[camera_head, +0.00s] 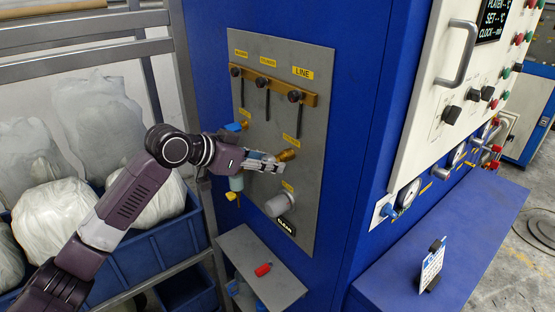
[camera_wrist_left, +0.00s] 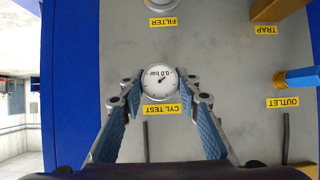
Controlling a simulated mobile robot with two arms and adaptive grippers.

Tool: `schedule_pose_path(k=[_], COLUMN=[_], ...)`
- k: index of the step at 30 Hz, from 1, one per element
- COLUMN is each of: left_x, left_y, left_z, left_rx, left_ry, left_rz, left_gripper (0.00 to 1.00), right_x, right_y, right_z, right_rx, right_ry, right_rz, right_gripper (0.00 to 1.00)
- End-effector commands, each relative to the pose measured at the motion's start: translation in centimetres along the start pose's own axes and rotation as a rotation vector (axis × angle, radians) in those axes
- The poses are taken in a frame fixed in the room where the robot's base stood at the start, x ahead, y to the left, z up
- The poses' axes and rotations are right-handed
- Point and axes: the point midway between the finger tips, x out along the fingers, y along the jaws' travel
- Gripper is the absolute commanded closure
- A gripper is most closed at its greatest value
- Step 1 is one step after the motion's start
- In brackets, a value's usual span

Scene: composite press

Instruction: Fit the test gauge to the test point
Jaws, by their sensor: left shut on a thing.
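The test gauge (camera_wrist_left: 160,78) is a small round white dial reading 0.0 bar. In the left wrist view it sits between the fingertips of my left gripper (camera_wrist_left: 161,92), its face towards the camera. In the head view my left gripper (camera_head: 268,163) is shut on it in front of the grey panel. A brass fitting (camera_head: 288,155) shows just beyond the fingertips, under a yellow label. In the wrist view the CYL TEST label (camera_wrist_left: 162,110) is beside the gauge. The gauge hides the test point there, so I cannot tell whether they touch. My right gripper is not in view.
The grey panel (camera_head: 318,110) carries a brass bar (camera_head: 270,85) with several black knobs above, and a pale filter cylinder (camera_head: 280,205) below. A red part (camera_head: 263,269) lies on the small shelf (camera_head: 285,286).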

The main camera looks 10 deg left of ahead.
Motion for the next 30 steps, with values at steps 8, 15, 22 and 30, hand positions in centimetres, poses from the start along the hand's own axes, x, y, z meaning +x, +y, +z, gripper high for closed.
schedule_pose_path(k=[8, 15, 22, 30], left_x=[0.1, 0.1, -1.4, -7.1], left_y=[0.0, 0.0, -0.1, -0.1], left_z=[-0.1, 0.0, 0.0, 0.0], left_rx=[0.000, 0.000, 0.001, 0.002], left_ry=[0.002, 0.000, 0.000, 0.000], left_rz=[0.000, 0.000, -0.002, -0.004], left_gripper=[0.52, 0.49, 0.49, 0.49], right_x=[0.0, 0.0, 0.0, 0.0], right_y=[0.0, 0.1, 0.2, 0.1], right_z=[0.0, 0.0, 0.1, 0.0], right_rx=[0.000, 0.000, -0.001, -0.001], right_ry=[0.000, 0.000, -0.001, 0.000], right_rz=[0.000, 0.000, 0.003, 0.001], right_gripper=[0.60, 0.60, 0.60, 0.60])
